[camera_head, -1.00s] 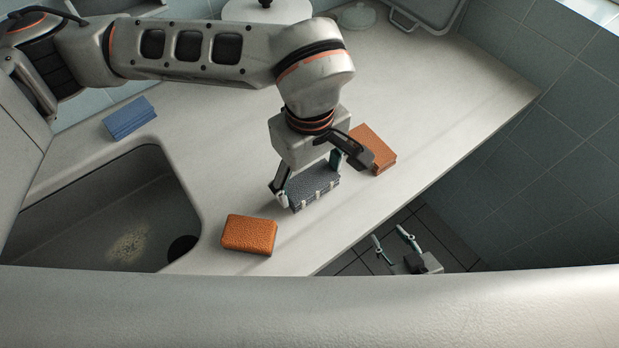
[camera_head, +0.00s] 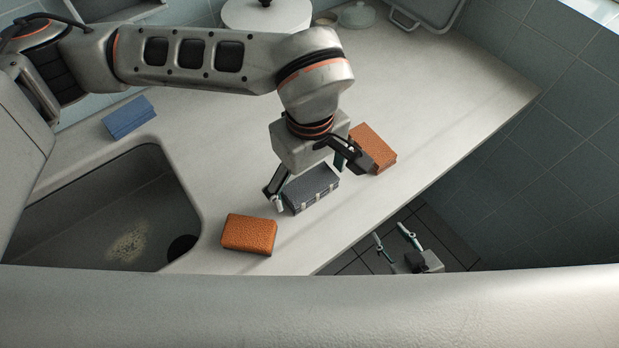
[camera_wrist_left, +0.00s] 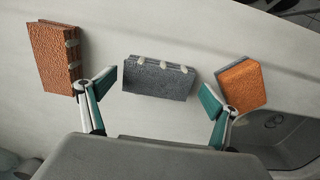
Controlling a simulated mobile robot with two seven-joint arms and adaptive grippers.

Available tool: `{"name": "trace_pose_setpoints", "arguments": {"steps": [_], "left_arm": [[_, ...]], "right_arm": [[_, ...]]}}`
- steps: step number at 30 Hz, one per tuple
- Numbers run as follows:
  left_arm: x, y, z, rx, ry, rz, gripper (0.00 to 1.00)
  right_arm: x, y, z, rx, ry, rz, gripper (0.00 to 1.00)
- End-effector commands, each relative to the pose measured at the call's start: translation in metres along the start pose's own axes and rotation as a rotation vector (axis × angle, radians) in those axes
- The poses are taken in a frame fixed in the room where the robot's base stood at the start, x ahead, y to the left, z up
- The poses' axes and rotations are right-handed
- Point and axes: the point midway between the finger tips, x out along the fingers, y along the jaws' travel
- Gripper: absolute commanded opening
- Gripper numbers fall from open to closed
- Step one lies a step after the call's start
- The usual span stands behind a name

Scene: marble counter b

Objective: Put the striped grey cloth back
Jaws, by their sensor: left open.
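The striped grey cloth (camera_head: 313,188) is a folded dark grey block with pale stripes on one side. In the left wrist view the grey cloth (camera_wrist_left: 157,80) lies ahead of the open left gripper (camera_wrist_left: 157,83), with gaps to both fingers. My right gripper (camera_head: 389,232) hangs below the counter's front edge, its fingers apart and empty.
A brown cloth (camera_head: 373,148) lies close to my left gripper's right finger. A blue cloth (camera_head: 129,118) lies behind the sink. A white round container (camera_head: 265,15) stands at the back. The counter's right part is clear.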

Motion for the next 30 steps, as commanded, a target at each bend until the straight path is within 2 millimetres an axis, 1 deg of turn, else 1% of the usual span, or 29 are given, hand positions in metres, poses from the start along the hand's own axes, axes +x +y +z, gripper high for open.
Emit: {"name": "trace_pose_setpoints", "arguments": {"steps": [5, 12, 15, 18, 21, 24, 30], "left_arm": [[-0.023, 0.001, -0.001, -0.001, 0.004, 0.005, 0.89], [-0.073, 0.001, -0.001, 0.000, 0.005, 0.005, 0.89], [-0.092, 0.001, -0.001, -0.001, 0.005, 0.005, 0.89], [-0.106, 0.001, -0.001, -0.001, 0.004, 0.003, 0.89], [-0.116, 0.001, -0.001, -0.001, 0.003, 0.002, 0.89], [-0.121, 0.000, 0.000, -0.001, 0.001, 0.001, 0.89], [-0.122, 0.000, 0.000, -0.001, 0.001, 0.001, 0.89]], "right_arm": [[-0.001, 0.000, -0.002, 0.002, 0.001, 0.000, 0.40], [-0.001, -0.002, 0.001, 0.004, -0.004, -0.004, 0.40], [-0.002, -0.003, 0.003, 0.005, -0.008, -0.006, 0.40], [-0.003, -0.004, 0.004, 0.006, -0.011, -0.008, 0.40], [-0.004, -0.005, 0.004, 0.007, -0.011, -0.009, 0.40], [-0.004, -0.005, 0.004, 0.007, -0.011, -0.008, 0.40], [-0.004, -0.004, 0.003, 0.007, -0.009, -0.008, 0.40]]}}
